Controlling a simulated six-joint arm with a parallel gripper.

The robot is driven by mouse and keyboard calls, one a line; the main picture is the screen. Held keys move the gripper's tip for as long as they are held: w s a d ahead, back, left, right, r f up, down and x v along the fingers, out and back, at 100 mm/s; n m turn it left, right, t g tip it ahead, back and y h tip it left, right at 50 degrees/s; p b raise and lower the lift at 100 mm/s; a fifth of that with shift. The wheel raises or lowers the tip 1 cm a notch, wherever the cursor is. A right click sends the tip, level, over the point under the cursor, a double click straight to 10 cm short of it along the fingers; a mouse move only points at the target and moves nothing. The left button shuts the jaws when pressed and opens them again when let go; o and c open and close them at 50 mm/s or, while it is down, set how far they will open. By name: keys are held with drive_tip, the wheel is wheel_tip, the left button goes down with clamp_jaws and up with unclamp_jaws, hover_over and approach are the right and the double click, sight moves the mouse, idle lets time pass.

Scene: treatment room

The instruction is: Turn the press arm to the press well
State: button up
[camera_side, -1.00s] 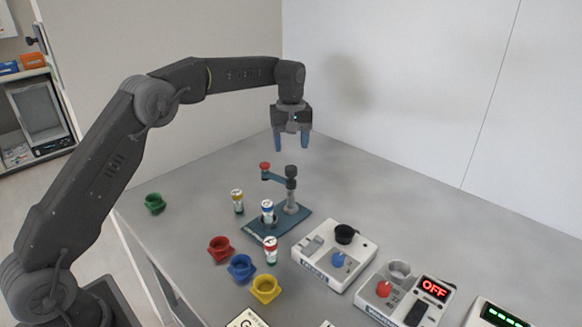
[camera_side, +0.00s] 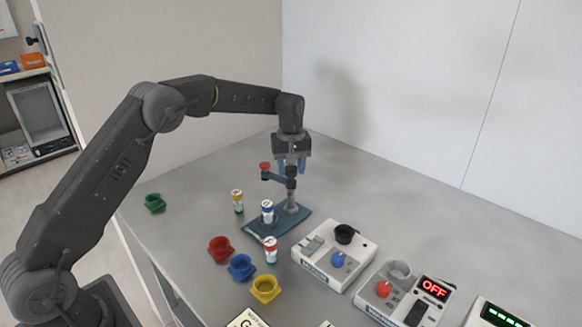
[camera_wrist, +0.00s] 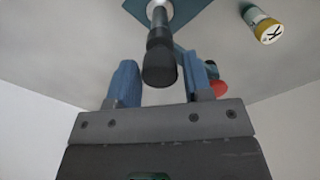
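The press has a blue base plate (camera_side: 262,232), a grey post (camera_side: 291,208) with a black top (camera_side: 291,171), and a short press arm (camera_side: 276,178) reaching left to a red knob (camera_side: 265,166). A blue-banded vial (camera_side: 267,211) stands upright at the base; it hides the press well, and I cannot tell if it sits in it. My gripper (camera_side: 291,167) is open and empty, pointing down at the post's top. In the wrist view the black top (camera_wrist: 160,66) shows between the fingers, with the red knob (camera_wrist: 219,88) partly hidden beyond the right finger.
A yellow-banded vial (camera_side: 237,203) and a red-banded vial (camera_side: 271,251) stand near the press. Red (camera_side: 220,249), blue (camera_side: 241,268), yellow (camera_side: 265,289) and green (camera_side: 155,203) cups lie left and front. Devices (camera_side: 330,262) (camera_side: 405,296) stand right. The table behind the press is clear.

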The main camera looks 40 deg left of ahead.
clamp_jaws()
drive_tip(key=shift+n, duration=0.4)
drive_tip(key=n, duration=1.1)
drive_tip(key=shift+n, duration=1.9)
